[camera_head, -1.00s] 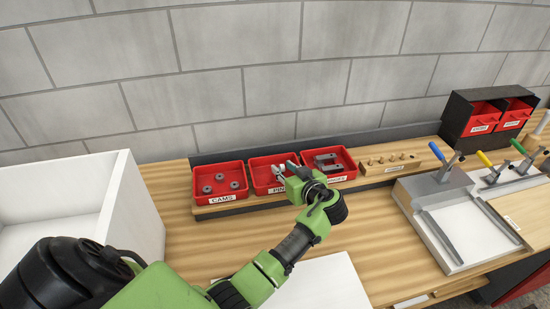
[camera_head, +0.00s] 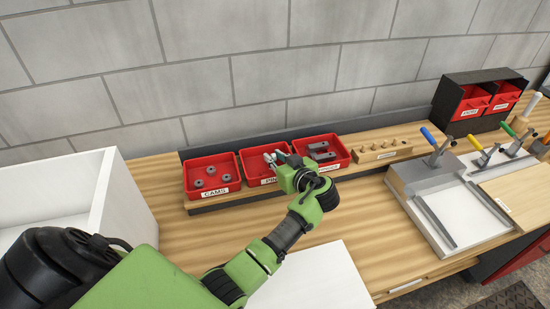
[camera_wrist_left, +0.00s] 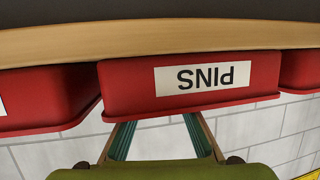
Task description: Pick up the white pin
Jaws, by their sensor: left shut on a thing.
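The red pins bin (camera_head: 250,168), labelled PINS, stands on the wooden ledge between two other red bins. My left gripper (camera_head: 279,158) reaches over its right side with its fingers down in the bin. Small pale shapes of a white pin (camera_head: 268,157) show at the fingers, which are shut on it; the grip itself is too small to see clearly. In the left wrist view the same bin (camera_wrist_left: 120,88) appears upside down, and its wall hides the fingertips and the contents. My right gripper is out of view.
The cams bin (camera_head: 229,189) stands to the left, and a red bin with grey blocks (camera_head: 340,163) to the right. A wooden block with pegs (camera_head: 383,153) and a clamp fixture (camera_head: 400,180) lie further right. A white open box (camera_head: 103,198) stands at the left.

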